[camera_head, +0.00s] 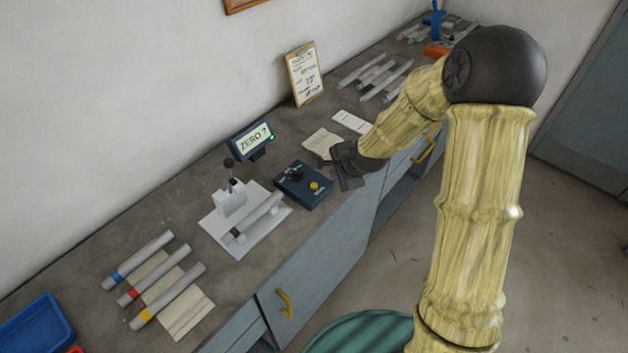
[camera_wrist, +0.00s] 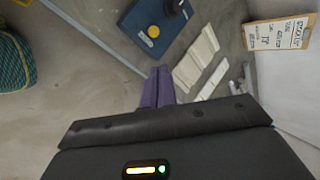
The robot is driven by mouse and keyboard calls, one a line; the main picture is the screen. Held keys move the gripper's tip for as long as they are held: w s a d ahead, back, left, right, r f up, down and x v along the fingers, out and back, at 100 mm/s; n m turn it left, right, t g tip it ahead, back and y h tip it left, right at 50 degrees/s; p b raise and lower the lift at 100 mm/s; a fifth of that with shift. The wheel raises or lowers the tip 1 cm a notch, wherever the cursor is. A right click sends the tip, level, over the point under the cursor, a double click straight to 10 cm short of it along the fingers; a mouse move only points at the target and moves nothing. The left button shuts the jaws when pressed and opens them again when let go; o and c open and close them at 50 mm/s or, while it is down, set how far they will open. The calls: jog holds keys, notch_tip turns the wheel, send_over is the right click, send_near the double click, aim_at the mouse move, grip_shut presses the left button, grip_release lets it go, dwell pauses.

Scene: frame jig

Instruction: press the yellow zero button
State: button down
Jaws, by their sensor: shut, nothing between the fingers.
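The yellow button (camera_head: 314,186) sits on the top of a dark blue control box (camera_head: 296,200) on the bench. A black knob (camera_head: 296,174) stands on the same box. In the wrist view the yellow button (camera_wrist: 153,31) and the blue box (camera_wrist: 135,22) show at the top. My gripper (camera_head: 350,181) is shut and empty, to the right of the box and apart from the button. Its fingers (camera_wrist: 157,86) are together in the wrist view, pointing toward the box. A small display (camera_head: 254,137) behind the box reads "ZERO ?".
A white jig (camera_head: 241,222) with a tube and a lever stands left of the box. Several grey tubes (camera_head: 168,288) with coloured bands lie farther left. Papers (camera_head: 320,142) and a clipboard (camera_head: 304,75) are behind my gripper. A blue tray (camera_head: 38,325) is at lower left.

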aim_at(316, 189)
jog(key=w+a+m+t+y+p, duration=0.1)
jog(key=w+a+m+y, duration=0.1)
jog(key=w+a+m, duration=0.3)
jog(key=shift+w+a+f+m+t, duration=0.15)
jog(key=shift+w+f+m+t, duration=0.3)
jog(key=shift+m, duration=0.55)
jog(key=shift+w, duration=0.1)
notch_tip(316, 189, down, 9)
jog(key=b, duration=0.6)
jog(key=shift+r, duration=0.1)
dwell(1.0)
jog(key=shift+f+b, duration=0.35)
jog(key=shift+f+b, duration=0.35)
jog(key=shift+f, duration=0.1)
dwell(0.7)
jog(key=shift+r, duration=0.15)
jog(key=shift+r+p, duration=0.65)
jog(key=shift+r, duration=0.1)
